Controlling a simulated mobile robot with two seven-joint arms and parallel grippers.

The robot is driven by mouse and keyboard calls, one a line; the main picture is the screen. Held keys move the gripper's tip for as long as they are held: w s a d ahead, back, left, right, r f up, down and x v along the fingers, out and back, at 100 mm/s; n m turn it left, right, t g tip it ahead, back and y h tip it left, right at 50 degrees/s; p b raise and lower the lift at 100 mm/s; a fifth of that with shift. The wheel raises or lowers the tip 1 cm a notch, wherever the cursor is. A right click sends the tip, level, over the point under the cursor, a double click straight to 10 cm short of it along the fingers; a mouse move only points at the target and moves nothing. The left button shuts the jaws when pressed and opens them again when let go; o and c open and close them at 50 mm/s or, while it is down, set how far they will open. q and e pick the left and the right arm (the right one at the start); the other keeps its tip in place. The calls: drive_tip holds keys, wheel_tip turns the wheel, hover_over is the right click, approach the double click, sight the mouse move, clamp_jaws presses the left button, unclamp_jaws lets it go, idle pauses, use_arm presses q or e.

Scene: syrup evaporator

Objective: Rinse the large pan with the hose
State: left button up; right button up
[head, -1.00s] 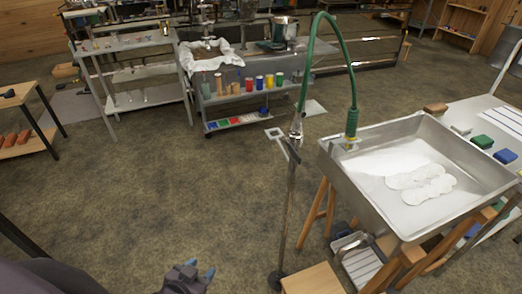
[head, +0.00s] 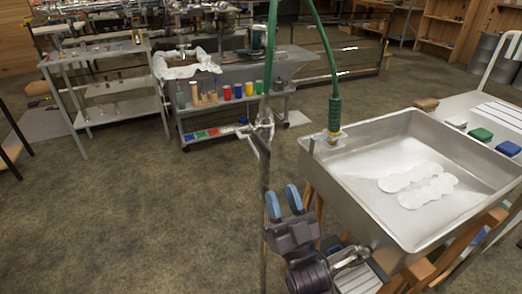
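The large pan (head: 345,190) is a shallow metal tray on a wooden stand at the right. White patches (head: 425,183) lie on its floor. The green hose (head: 335,108) rises from a fitting at the pan's far left corner, leaves the top of the view and comes down to a metal nozzle end (head: 264,122) at the top of an upright post. My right gripper (head: 282,203) is in front of the post and left of the pan, below the nozzle. Its blue fingertips point up with a narrow gap and nothing between them. My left gripper is out of view.
A cart (head: 215,135) with coloured jars stands behind, and a metal shelf unit (head: 110,60) stands at the back left. Sponges, one green (head: 481,134), lie on a table right of the pan.

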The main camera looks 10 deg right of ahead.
sight(266, 155)
drive_tip(key=shift+y, duration=0.3)
drive_tip(key=x, duration=1.1)
drive_tip(key=shift+a+r, duration=0.25)
clamp_jaws()
